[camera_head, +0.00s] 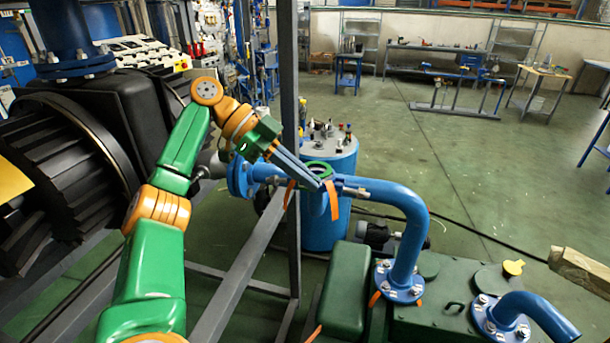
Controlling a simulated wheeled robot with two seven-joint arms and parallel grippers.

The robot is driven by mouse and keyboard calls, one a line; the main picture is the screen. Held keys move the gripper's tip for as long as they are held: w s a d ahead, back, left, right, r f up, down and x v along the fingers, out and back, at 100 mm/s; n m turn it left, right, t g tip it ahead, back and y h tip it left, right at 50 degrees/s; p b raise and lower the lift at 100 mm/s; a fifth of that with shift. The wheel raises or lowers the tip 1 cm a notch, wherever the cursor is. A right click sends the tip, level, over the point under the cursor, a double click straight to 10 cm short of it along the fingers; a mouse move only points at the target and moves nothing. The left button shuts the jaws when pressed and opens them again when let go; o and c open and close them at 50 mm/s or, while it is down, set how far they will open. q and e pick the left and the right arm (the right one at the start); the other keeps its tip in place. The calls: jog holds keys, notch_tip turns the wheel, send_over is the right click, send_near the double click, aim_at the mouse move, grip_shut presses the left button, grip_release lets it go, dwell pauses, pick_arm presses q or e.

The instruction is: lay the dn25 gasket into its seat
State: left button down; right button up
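My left gripper (322,184) reaches in from the left, its long grey fingers pointing down and right to the blue pipe. The fingertips are close together at a pipe joint (345,187); whether they are apart or grip something is too small to tell. An orange strip (333,201) hangs just beside the fingertips, and a second orange strip (288,194) hangs to their left. I cannot make out the dn25 gasket or its seat for certain; the fingers and pipe may hide them. My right gripper is not in view.
A blue drum (326,225) with small items on top stands behind the pipe. A blue elbow pipe (412,230) drops to a green machine (440,305) at lower right. A grey upright post (289,80) and a dark ribbed machine (60,160) stand left. Open floor (480,170) lies beyond.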

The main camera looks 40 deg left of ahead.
pick_arm(q)
jog(key=shift+f+b, duration=0.45)
jog(key=shift+f, duration=0.2)
jog(key=c, duration=1)
grip_release()
notch_tip(320, 180, up, 4)
jog(key=shift+f+p, duration=0.25)
jog(key=shift+p, duration=0.55)
jog(key=s+d+r, duration=0.6)
jog(key=s, duration=0.1)
jog(key=s+d+r+b, duration=0.1)
jog(key=s+d+r, duration=0.2)
jog(key=shift+s+r, duration=0.3)
